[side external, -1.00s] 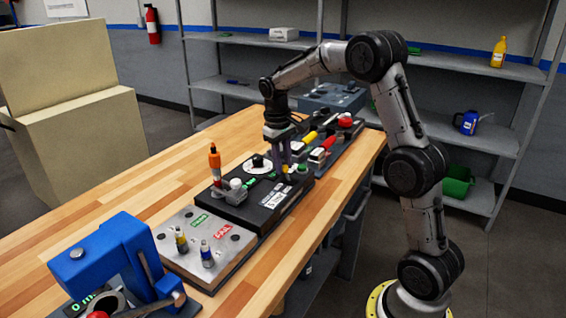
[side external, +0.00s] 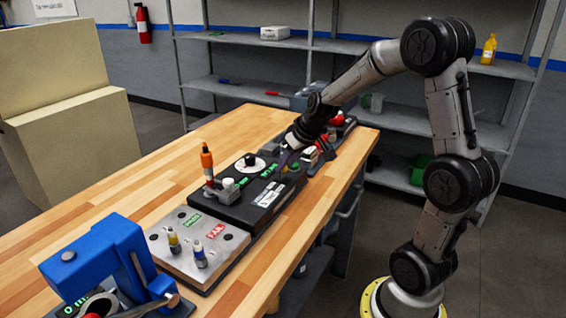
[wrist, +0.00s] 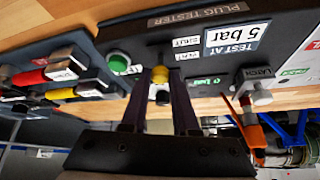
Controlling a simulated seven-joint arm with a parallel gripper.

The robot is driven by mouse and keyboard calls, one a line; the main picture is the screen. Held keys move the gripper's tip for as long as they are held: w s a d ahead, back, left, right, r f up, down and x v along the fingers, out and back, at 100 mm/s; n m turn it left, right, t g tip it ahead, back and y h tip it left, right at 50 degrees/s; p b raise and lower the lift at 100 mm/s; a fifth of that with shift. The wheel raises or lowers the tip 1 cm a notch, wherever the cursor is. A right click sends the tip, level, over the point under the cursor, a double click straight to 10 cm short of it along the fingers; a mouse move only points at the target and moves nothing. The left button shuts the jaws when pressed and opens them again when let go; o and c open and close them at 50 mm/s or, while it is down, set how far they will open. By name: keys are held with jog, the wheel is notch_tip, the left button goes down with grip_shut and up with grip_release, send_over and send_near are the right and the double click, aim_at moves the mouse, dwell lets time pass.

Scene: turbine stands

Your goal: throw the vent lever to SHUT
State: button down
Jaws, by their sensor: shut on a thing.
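The vent lever, with a yellow knob (wrist: 160,74) on a dark stem, stands on the black plug tester (wrist: 140,30). In the wrist view my gripper (wrist: 159,78) has one finger on each side of the knob and is shut on it. Small labels, hard to read, lie just right of the lever.
A green button (wrist: 119,62) sits left of the lever, and a latch (wrist: 255,92) and an orange-handled tool (wrist: 252,130) sit right. Units with red and yellow handles stand beyond. A metal pass/fail plate (side external: 190,262) and blue press (side external: 95,255) are nearer. The table's left side is clear.

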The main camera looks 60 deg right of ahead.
jog(key=shift+s+f+t, duration=0.2)
jog(key=shift+s+t, duration=0.65)
jog(key=shift+t, duration=0.65)
jog(key=shift+s+f+t, duration=0.15)
jog(key=shift+s+t, duration=0.05)
jog(key=shift+t, duration=0.2)
jog(key=c, duration=0.7)
grip_release()
jog(key=v, duration=1.3)
jog(key=shift+s+r, duration=0.2)
jog(key=shift+s, duration=0.15)
